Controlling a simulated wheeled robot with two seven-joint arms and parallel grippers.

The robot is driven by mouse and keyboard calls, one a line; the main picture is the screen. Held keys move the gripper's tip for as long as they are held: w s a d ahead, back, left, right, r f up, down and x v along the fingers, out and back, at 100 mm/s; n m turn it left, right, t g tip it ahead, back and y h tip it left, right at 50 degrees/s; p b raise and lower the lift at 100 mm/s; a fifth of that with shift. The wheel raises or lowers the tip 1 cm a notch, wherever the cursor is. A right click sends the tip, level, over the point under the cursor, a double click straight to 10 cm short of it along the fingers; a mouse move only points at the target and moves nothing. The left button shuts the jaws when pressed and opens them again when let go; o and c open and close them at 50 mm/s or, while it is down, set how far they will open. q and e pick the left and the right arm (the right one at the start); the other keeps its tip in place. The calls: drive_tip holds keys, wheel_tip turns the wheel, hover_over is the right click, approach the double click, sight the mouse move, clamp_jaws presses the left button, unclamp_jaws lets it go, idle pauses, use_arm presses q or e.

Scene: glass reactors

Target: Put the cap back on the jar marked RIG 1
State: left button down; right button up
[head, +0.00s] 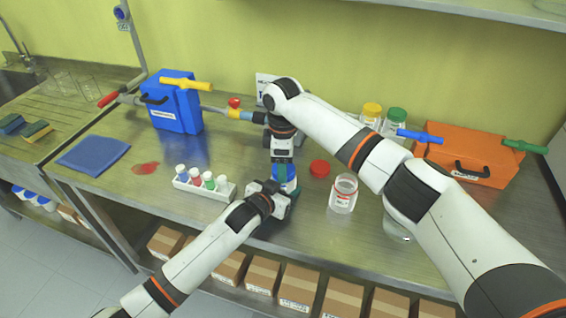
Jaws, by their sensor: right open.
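An uncapped clear jar (343,196) with a red-marked label stands upright on the steel bench, right of my grippers; its marking is too small to read. A red cap (320,168) lies on the bench just behind it, apart from it. My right gripper (284,172) points down, open, over a blue object (291,182), perhaps a blue-capped jar, largely hidden by both grippers. My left gripper (284,197) is low at the bench beside that object; its fingers are too hidden to show whether they hold it. A yellow-capped jar (371,114) and a green-capped jar (396,119) stand behind.
A vial rack (205,187) stands left of my grippers. A blue case (176,110) and an orange case (470,158) stand farther out, with coloured handles around them. A blue cloth (94,156) and a red spill (145,168) lie left. My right arm crosses the bench's right half.

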use_arm(q)
drive_tip(key=shift+a+f, duration=0.1)
drive_tip(key=shift+a, duration=0.1)
use_arm(e)
drive_tip(key=shift+s+a+r, duration=0.15)
drive_tip(key=shift+r, duration=2.15)
drive_tip(key=shift+c, duration=0.4)
use_arm(q)
drive_tip(key=shift+d, duration=0.1)
use_arm(e)
drive_tip(key=shift+r, duration=0.1)
drive_tip(key=r+n, duration=0.1)
drive_tip(key=n, duration=0.1)
drive_tip(key=shift+r+n, duration=0.2)
drive_tip(key=shift+n, duration=0.1)
drive_tip(key=r+n, duration=0.1)
drive_tip(key=n, duration=0.2)
drive_tip(key=shift+r, duration=0.4)
drive_tip(key=shift+f, duration=0.15)
drive_tip(key=shift+f, duration=3.9)
drive_tip(key=shift+c, duration=0.5)
